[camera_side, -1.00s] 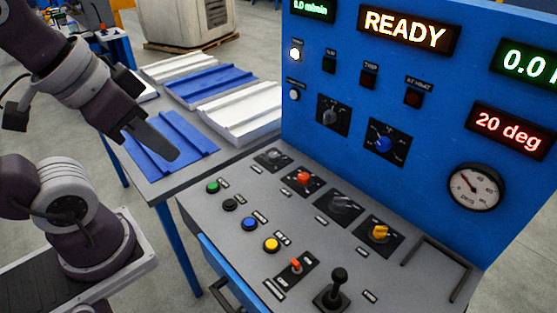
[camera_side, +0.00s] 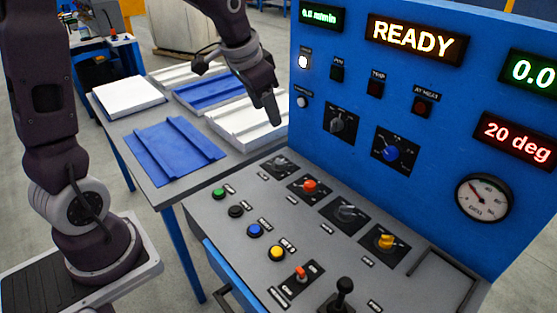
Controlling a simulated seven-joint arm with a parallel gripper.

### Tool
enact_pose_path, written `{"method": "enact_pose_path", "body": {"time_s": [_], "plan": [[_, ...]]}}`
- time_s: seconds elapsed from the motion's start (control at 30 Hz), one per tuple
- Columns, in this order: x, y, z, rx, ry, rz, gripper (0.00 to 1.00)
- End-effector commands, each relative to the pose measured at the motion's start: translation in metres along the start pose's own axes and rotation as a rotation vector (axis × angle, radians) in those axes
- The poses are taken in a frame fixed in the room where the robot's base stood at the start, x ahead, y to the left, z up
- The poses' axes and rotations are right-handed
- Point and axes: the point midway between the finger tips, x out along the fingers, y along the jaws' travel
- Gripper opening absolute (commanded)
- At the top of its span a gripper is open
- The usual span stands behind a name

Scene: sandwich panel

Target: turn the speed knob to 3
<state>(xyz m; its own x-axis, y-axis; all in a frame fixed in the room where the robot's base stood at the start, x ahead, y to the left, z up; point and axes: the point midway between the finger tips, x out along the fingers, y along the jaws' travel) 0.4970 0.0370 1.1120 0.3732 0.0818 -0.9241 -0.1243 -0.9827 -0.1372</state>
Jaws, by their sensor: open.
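The control console has several knobs, and their labels are too small to read, so I cannot tell which is the speed knob. On the sloped desk are a grey knob (camera_side: 281,163), a red knob (camera_side: 310,186), a dark grey knob (camera_side: 347,211) and a yellow knob (camera_side: 385,241). On the upright face are another grey knob (camera_side: 338,122) and a blue knob (camera_side: 391,153). My gripper (camera_side: 273,112) is open and empty, pointing down in the air beside the upright face's left edge, above and apart from the desk knobs. Its fingers overlap in this view.
Green (camera_side: 218,193), black, blue and yellow (camera_side: 277,253) buttons line the desk's left side. A black joystick (camera_side: 341,295) and a small red-tipped switch (camera_side: 300,272) are in front. A table with blue (camera_side: 172,150) and white profiled panels stands left. Displays read READY (camera_side: 414,40) and 20 deg.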

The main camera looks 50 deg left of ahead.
Motion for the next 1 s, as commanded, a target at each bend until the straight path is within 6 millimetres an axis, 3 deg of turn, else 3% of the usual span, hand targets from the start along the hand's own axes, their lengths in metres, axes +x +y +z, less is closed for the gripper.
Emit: {"method": "enact_pose_path", "body": {"time_s": [0.03,0.1,0.2,0.33,0.47,0.8,1.0], "plan": [[0.041,-0.020,-0.012,0.000,-0.021,0.022,0.55],[0.098,-0.047,-0.024,0.007,-0.022,0.050,0.55],[0.172,-0.079,-0.026,-0.004,-0.008,0.089,0.55],[0.240,-0.105,-0.015,-0.032,0.014,0.119,0.55],[0.268,-0.114,-0.008,-0.046,0.027,0.128,0.55],[0.327,-0.106,-0.009,-0.046,0.026,0.130,0.55],[0.339,-0.104,-0.009,-0.047,0.025,0.130,0.55]]}}
